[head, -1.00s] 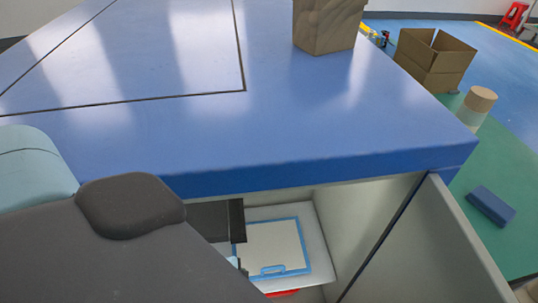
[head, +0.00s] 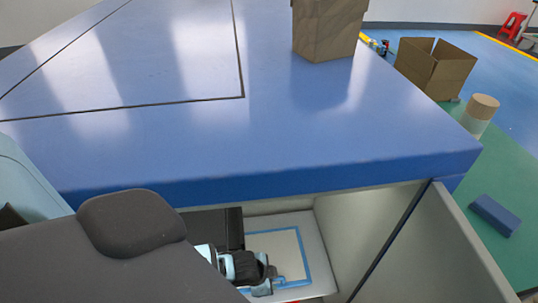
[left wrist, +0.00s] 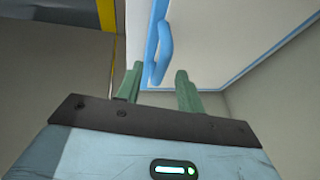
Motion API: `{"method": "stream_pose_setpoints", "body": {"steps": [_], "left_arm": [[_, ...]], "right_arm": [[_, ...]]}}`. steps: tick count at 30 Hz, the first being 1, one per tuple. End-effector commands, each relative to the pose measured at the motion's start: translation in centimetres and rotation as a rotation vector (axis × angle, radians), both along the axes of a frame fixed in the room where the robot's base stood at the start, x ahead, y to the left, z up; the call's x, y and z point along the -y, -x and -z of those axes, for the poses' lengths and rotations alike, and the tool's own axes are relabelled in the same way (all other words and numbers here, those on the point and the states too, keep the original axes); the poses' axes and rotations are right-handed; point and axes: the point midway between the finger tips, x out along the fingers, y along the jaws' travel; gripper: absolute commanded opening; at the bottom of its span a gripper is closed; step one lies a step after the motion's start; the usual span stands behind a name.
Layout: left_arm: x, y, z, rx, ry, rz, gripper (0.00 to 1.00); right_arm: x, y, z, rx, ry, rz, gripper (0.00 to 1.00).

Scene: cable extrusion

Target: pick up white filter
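The white filter is a flat white panel with a blue frame (head: 290,241) and a blue handle, lying inside the open cabinet under the blue top. My left gripper (head: 270,278) is inside the cabinet, over the filter's near left part by the handle, and hides some of it. In the left wrist view the white filter (left wrist: 225,35) fills the upper right, with its blue handle (left wrist: 164,52). The green fingers of my left gripper (left wrist: 158,88) are apart, and the handle's near end lies between or just beyond their tips. My right gripper is not in view.
The blue cabinet top (head: 270,130) overhangs the opening. A grey door (head: 440,250) stands open on the right. A brown paper bag (head: 328,30) is on the top. A cardboard box (head: 435,72) and a blue block (head: 494,215) are beyond, on the right.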

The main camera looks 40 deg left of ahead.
Motion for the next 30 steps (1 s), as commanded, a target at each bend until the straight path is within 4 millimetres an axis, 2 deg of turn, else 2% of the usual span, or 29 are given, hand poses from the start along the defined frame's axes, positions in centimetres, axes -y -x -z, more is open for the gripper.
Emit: {"method": "stream_pose_setpoints", "body": {"steps": [1,6,15,24,30], "left_arm": [[0.1,-0.3,1.0,-0.002,0.001,0.000,0.37],[0.3,-0.9,2.3,0.000,0.001,0.001,0.37],[0.3,-1.1,2.4,0.002,0.000,0.001,0.37],[0.3,-1.1,2.4,0.002,0.000,0.001,0.00],[0.3,-1.2,2.4,0.002,0.000,0.001,0.00]], "right_arm": [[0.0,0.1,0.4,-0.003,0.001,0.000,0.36],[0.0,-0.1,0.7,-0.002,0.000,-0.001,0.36],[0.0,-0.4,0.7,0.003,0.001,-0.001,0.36],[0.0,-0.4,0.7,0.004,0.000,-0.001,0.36],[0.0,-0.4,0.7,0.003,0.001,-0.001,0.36]]}}
